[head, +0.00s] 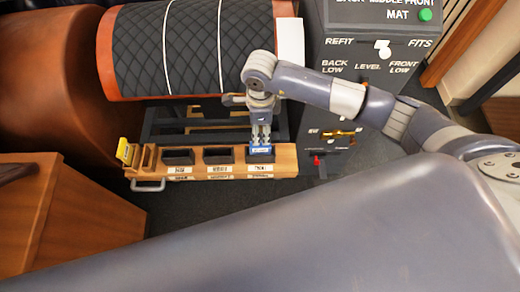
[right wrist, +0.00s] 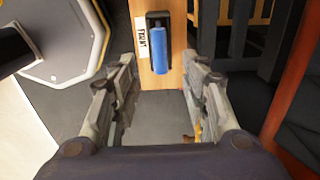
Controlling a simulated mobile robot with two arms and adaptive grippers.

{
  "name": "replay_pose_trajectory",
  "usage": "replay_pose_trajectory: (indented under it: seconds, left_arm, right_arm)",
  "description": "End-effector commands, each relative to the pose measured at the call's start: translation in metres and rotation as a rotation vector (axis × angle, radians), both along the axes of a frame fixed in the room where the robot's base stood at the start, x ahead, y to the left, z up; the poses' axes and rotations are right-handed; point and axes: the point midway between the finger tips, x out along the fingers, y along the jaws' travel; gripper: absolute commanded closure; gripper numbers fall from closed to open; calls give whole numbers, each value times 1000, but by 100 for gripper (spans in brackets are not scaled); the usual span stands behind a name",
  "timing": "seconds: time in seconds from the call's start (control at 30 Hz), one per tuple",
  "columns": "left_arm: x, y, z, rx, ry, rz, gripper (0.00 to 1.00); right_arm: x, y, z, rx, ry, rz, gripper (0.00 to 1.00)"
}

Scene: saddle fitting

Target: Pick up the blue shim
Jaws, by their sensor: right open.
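The blue shim (head: 261,153) sits in the rightmost dark slot of the wooden rack (head: 222,170) in the head view. The right wrist view shows the blue shim (right wrist: 160,50) as a rounded blue bar, standing out of its black slot beside a label that reads FRONT. My right gripper (head: 261,143) reaches down at that slot in the head view. Its fingers (right wrist: 162,84) are spread in the wrist view, with the shim ahead between their tips and no finger visibly touching it. My left gripper is not in view.
Two other dark slots, the left (head: 179,157) and the middle (head: 218,156), are in the rack. A yellow piece (head: 124,152) is at its left end. A quilted black pad (head: 180,45) lies behind. A grey control panel (head: 372,50) stands to the right.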

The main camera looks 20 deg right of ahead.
Motion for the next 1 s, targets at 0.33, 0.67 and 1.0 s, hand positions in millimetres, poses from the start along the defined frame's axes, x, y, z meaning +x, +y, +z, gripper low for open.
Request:
replay_pose_trajectory:
  seconds: [0.33, 0.67, 1.0]
  left_arm:
    - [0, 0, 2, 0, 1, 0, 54]
    - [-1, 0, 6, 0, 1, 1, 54]
    - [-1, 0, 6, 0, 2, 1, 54]
  right_arm:
    - [-1, 1, -39, 5, 3, 1, 58]
    - [0, 2, -83, 6, 2, 0, 58]
    - [0, 2, -88, 6, 0, 1, 70]
